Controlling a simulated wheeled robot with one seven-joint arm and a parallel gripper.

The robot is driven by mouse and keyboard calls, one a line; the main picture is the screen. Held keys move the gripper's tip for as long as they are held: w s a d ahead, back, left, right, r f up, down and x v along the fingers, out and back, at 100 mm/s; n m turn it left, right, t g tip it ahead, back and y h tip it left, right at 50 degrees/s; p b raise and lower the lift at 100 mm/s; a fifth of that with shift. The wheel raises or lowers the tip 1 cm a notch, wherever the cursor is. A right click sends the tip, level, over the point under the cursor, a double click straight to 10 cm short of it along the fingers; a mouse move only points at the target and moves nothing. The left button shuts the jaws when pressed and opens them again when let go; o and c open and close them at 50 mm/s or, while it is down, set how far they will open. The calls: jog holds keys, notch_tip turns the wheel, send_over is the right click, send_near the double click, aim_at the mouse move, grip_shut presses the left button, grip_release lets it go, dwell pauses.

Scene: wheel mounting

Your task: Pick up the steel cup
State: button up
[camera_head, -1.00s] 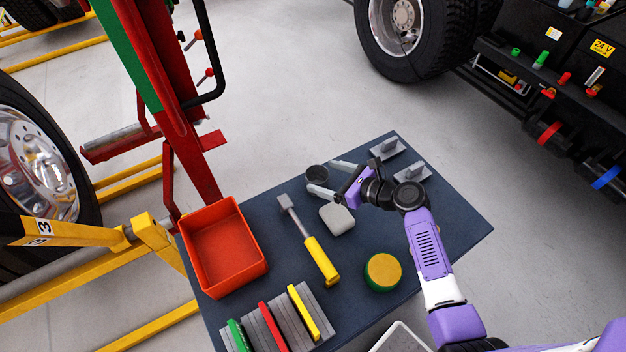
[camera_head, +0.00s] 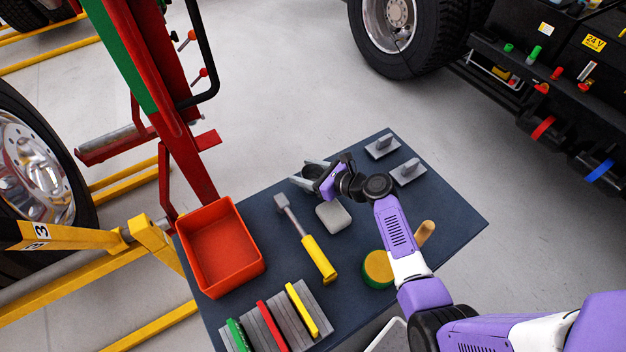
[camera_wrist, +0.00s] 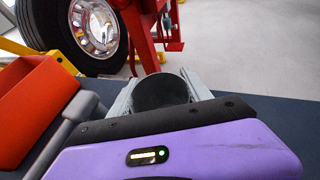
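The steel cup (camera_wrist: 161,92) shows in the wrist view as a dark round mouth between my two grey fingers. In the head view the cup (camera_head: 312,172) is mostly hidden by my fingers and wrist, near the back edge of the table. My gripper (camera_head: 306,173) reaches around it from the right, one finger on each side. The fingers lie close along the cup's sides; I cannot tell whether they press on it. The cup seems upright and at table level.
On the dark table (camera_head: 445,215) are a grey rounded block (camera_head: 334,216), a yellow-handled hammer (camera_head: 318,258), a red bin (camera_head: 222,248), a green-yellow round piece (camera_head: 378,268), a tan peg (camera_head: 425,232) and two grey brackets (camera_head: 408,172). A red stand rises behind the bin.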

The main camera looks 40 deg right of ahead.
jog(key=c, duration=0.7)
